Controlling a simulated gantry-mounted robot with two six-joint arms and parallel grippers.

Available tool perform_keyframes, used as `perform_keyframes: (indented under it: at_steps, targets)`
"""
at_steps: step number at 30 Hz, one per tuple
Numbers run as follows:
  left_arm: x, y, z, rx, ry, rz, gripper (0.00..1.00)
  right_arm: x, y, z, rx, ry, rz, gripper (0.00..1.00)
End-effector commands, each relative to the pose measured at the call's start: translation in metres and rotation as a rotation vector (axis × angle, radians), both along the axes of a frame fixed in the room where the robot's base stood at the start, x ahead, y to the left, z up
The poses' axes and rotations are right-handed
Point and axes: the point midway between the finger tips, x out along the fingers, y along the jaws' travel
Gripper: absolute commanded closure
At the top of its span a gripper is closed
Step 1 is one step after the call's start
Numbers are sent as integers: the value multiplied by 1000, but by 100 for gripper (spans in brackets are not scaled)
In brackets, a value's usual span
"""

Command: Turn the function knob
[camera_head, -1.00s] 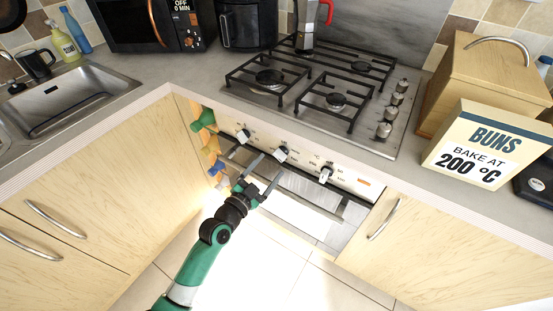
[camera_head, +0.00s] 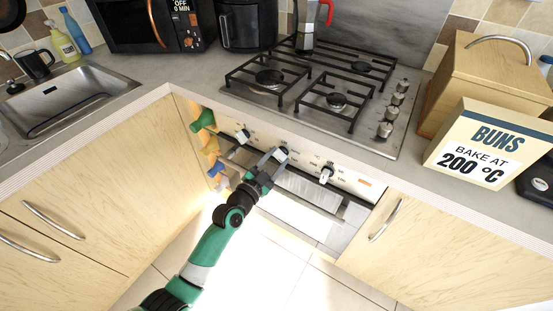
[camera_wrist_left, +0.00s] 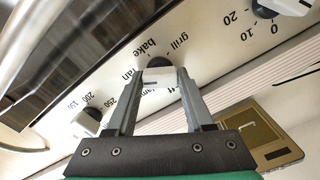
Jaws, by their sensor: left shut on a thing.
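The function knob (camera_head: 281,152) is the middle one of three knobs on the white oven panel (camera_head: 306,161). In the left wrist view the knob (camera_wrist_left: 158,69) has a dark base and a white grip, with the words bake, grill, fan and lamp around it. My left gripper (camera_head: 274,157) reaches the panel from below. In the left wrist view its two fingers (camera_wrist_left: 156,78) stand on either side of the white grip and are shut on it. The fingers partly cover some label words. My right gripper is not in view.
A temperature knob (camera_head: 326,173) and a timer knob (camera_head: 243,135) flank the function knob. The oven handle bar (camera_head: 333,210) runs just below the panel. A sign (camera_head: 480,150) reads "BUNS BAKE AT 200 °C". The floor in front is clear.

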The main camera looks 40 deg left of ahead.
Motion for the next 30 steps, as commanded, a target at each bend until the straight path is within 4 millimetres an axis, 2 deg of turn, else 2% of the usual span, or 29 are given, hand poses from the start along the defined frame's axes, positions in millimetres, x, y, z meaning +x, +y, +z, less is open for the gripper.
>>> perform_keyframes:
  at_steps: [14,20,30]
  targets:
    - [0,0,0,-68,-13,0,100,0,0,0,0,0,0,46]
    - [0,0,0,-191,-38,0,100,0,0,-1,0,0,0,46]
    - [0,0,0,-497,-99,0,100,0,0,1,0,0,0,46]
